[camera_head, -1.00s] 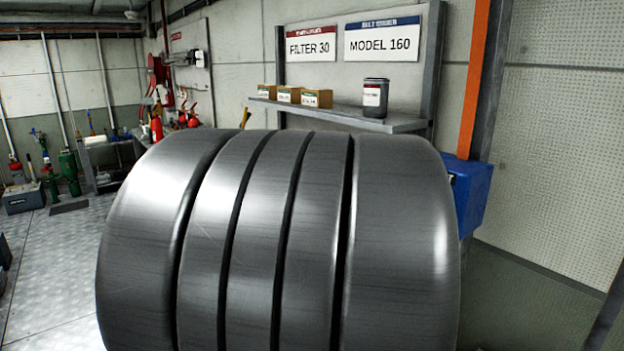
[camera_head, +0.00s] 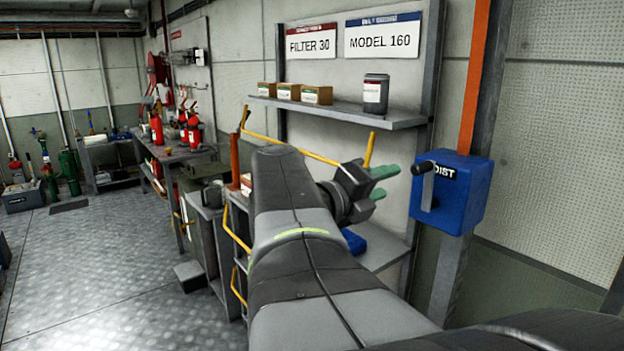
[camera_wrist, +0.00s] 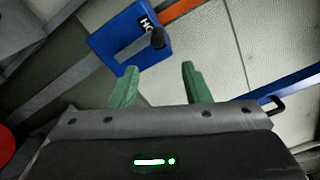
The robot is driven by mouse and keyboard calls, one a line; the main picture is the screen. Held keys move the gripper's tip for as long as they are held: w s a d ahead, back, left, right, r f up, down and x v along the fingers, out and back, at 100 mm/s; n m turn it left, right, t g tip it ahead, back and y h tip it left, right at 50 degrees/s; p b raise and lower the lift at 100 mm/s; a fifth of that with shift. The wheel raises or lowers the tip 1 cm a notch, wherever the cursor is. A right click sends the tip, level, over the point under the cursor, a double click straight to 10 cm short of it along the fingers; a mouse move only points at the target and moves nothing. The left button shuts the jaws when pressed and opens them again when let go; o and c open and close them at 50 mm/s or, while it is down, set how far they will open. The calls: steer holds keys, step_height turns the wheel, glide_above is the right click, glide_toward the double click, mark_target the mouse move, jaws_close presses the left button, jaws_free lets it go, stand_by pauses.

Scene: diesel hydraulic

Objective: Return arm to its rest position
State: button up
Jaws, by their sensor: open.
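My arm (camera_head: 300,240) reaches up from the lower right in the head view. It bends so that my gripper (camera_head: 383,182) points right, toward the blue hoist box (camera_head: 462,195). The two green fingers are apart and nothing is between them. In the wrist view my gripper (camera_wrist: 157,85) is also open and empty. The blue box (camera_wrist: 125,38) with its dark lever knob shows beyond the fingers, tilted in that view. A clear gap shows between the fingertips and the box in the head view.
A grey shelf (camera_head: 340,112) behind the arm holds several small boxes and a dark canister (camera_head: 376,94). A workbench with yellow rails (camera_head: 233,228) stands behind and left of the arm. Red extinguishers (camera_head: 156,128) stand further back. The metal floor (camera_head: 110,270) at left is open.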

mark_target(417, 172)
steer(key=p+x, duration=0.1)
steer(key=x, duration=1.2)
steer(key=shift+w+d, duration=0.1)
steer(key=shift+d, duration=0.05)
steer(key=w+a+f+n+p, duration=0.6)
steer(key=n+p, duration=0.5)
steer(key=n, duration=0.5)
steer(key=shift+w+f, duration=0.65)
steer(key=shift+f, duration=0.3)
steer(key=shift+a+r, duration=0.1)
